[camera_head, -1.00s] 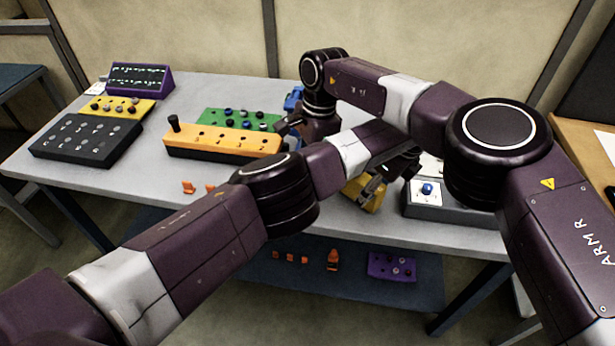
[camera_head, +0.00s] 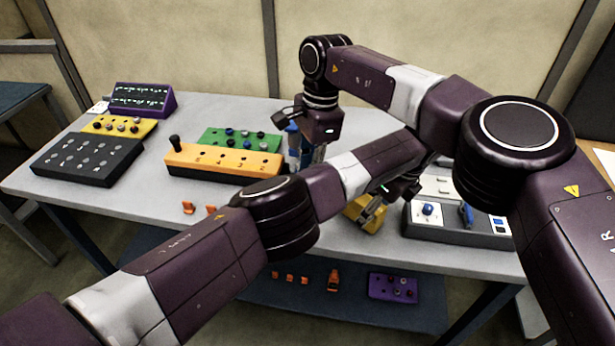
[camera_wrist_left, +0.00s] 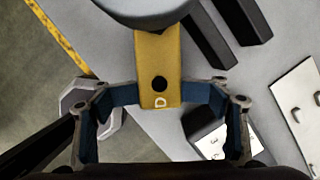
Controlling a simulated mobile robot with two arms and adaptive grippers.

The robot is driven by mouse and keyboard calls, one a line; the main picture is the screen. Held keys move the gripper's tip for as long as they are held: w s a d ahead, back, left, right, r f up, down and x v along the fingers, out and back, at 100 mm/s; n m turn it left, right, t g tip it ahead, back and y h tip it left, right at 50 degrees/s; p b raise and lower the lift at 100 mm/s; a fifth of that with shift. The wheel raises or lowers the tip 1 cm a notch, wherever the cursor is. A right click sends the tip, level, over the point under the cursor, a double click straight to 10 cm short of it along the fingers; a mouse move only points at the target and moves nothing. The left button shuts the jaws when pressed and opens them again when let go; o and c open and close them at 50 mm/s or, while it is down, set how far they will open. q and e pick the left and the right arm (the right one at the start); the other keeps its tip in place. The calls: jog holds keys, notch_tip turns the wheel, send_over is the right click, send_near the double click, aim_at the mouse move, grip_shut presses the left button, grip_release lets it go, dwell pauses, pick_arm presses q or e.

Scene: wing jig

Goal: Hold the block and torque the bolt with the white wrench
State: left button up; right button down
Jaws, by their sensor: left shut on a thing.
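A yellow block (camera_head: 366,213) is at the front edge of the table in the head view, partly hidden by my left arm. In the left wrist view the block (camera_wrist_left: 159,70) has a dark round hole and a letter D. My left gripper (camera_wrist_left: 160,95) is shut on it, with a blue finger on each side. In the head view my left gripper (camera_head: 378,204) is partly hidden by its arm. My right gripper (camera_head: 306,152) points down over the table behind the left arm; its fingertips are unclear. I cannot make out the white wrench or the bolt.
An orange block (camera_head: 222,164) with a black knob, a green block (camera_head: 240,139), a yellow tray (camera_head: 119,125), a black tray (camera_head: 88,158) and a purple rack (camera_head: 143,99) stand left. A grey tray (camera_head: 459,232) stands right. Small orange pieces (camera_head: 188,208) lie near the front.

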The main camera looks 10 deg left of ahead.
pick_arm(q)
jog(key=shift+f, duration=0.2)
jog(key=o, duration=2.3)
jog(key=shift+o, duration=0.2)
jog(key=v, duration=0.7)
jog(key=shift+d+r, duration=0.1)
jog(key=shift+r, duration=0.1)
jog(key=shift+s, duration=0.1)
